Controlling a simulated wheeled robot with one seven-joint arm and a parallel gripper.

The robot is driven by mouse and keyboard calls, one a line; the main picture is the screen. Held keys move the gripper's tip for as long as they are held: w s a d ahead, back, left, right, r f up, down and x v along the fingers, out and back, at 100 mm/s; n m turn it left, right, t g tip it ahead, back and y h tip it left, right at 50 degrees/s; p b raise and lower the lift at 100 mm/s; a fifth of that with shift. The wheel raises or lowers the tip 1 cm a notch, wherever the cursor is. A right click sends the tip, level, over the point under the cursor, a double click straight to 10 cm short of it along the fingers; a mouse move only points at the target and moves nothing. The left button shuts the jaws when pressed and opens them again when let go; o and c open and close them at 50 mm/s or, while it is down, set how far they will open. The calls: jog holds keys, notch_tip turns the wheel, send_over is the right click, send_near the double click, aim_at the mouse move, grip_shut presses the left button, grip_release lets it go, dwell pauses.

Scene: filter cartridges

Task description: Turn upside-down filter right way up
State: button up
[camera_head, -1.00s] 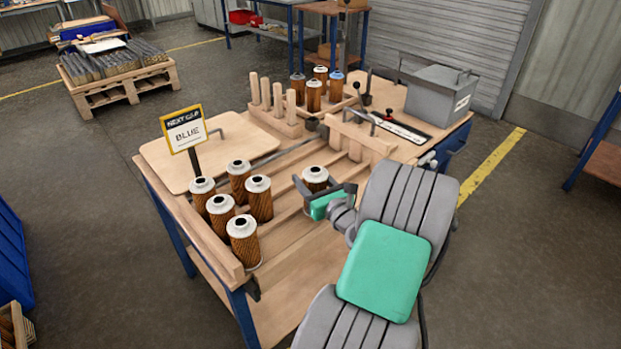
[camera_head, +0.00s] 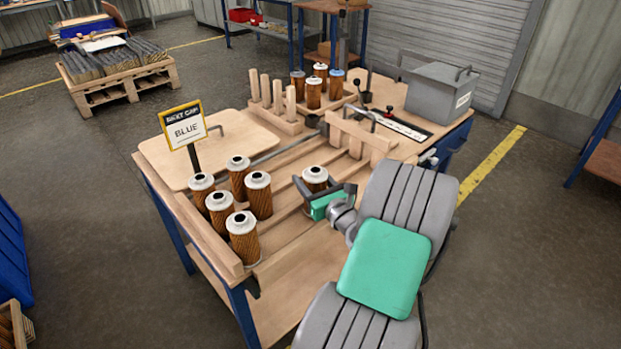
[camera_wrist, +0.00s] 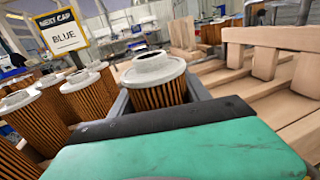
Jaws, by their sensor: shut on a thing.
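My gripper (camera_head: 326,193) is shut on a brown pleated filter with a pale grey top (camera_head: 315,180), at the middle of the workbench. In the wrist view the held filter (camera_wrist: 155,82) stands upright between the jaws, its grey ring-shaped cap facing up. Its lower end is hidden, so I cannot tell whether it touches the bench. Several more filters (camera_head: 243,236) stand to the left in a group, all with pale caps and dark centre holes facing up. In the wrist view this group (camera_wrist: 88,98) is at the left.
A sign reading "NEXT CAP BLUE" (camera_head: 185,131) stands at the left by a wooden board (camera_head: 245,146). Wooden pegs (camera_head: 278,97) and several capped filters (camera_head: 314,92) stand at the back. A slotted wooden rail (camera_head: 355,137) and a grey box (camera_head: 441,95) are further right.

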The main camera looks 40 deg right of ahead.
jog(key=shift+f+b, duration=0.4)
jog(key=shift+f, duration=0.2)
jog(key=o, duration=1.5)
jog(key=shift+o, duration=0.2)
jog(key=b+v, duration=0.1)
jog(key=v, duration=0.5)
jog(key=shift+s+f, duration=0.1)
jog(key=shift+s, duration=0.25)
jog(key=shift+s+a+b, duration=0.25)
jog(key=shift+s+b, duration=0.05)
jog(key=shift+s, duration=0.25)
